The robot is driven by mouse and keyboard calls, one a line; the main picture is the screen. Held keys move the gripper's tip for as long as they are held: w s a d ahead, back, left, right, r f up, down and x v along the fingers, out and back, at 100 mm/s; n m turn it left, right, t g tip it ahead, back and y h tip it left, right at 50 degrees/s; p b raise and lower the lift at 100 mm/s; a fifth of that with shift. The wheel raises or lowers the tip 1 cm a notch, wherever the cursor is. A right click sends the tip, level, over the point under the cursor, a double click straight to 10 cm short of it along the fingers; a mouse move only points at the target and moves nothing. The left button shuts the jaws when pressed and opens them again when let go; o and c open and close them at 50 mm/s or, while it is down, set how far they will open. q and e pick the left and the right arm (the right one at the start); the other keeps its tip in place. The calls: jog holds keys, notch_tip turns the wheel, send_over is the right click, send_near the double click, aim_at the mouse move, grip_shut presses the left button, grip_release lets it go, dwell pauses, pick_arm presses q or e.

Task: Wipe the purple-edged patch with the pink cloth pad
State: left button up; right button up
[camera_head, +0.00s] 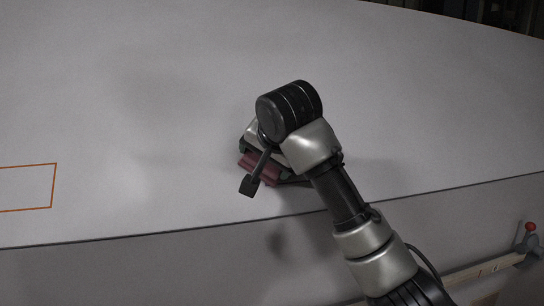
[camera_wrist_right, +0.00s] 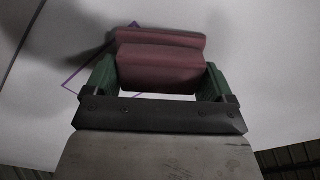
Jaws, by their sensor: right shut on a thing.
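My right gripper (camera_head: 262,164) is shut on the pink cloth pad (camera_head: 258,171), a dull pink block with a ridge across it. In the right wrist view the pad (camera_wrist_right: 160,66) sits between the two green fingers of the gripper (camera_wrist_right: 158,77). The purple-edged patch (camera_wrist_right: 86,69) shows there as thin purple lines on the pale surface, partly behind the pad and fingers. The pad overlaps the patch in that view; whether it touches the surface I cannot tell. In the head view the patch is hidden behind my right arm. My left gripper is not in view.
The broad pale grey hull surface (camera_head: 150,100) curves down to a dark seam near the front. An orange-edged outline (camera_head: 54,185) lies at the far left. A red-knobbed fitting (camera_head: 530,228) is at the lower right. The surface left of my arm is clear.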

jog(key=shift+w+d, duration=0.8)
jog(key=shift+d, duration=1.65)
jog(key=shift+w+d, duration=0.8)
jog(key=shift+d, duration=1.6)
jog(key=shift+w+d, duration=0.8)
jog(key=shift+d, duration=1.65)
jog(key=shift+s+a, duration=0.8)
jog(key=shift+a, duration=1.65)
jog(key=shift+s+a, duration=0.8)
jog(key=shift+a, duration=1.65)
jog(key=shift+s+a, duration=0.8)
jog(key=shift+a, duration=1.65)
jog(key=o, duration=0.4)
jog(key=shift+c, duration=0.2)
jog(key=c, duration=0.4)
jog(key=shift+o, duration=0.2)
jog(key=shift+d+r, duration=0.1)
jog(key=shift+s+d+r, duration=0.1)
jog(key=shift+s+r, duration=0.2)
jog(key=shift+s, duration=0.05)
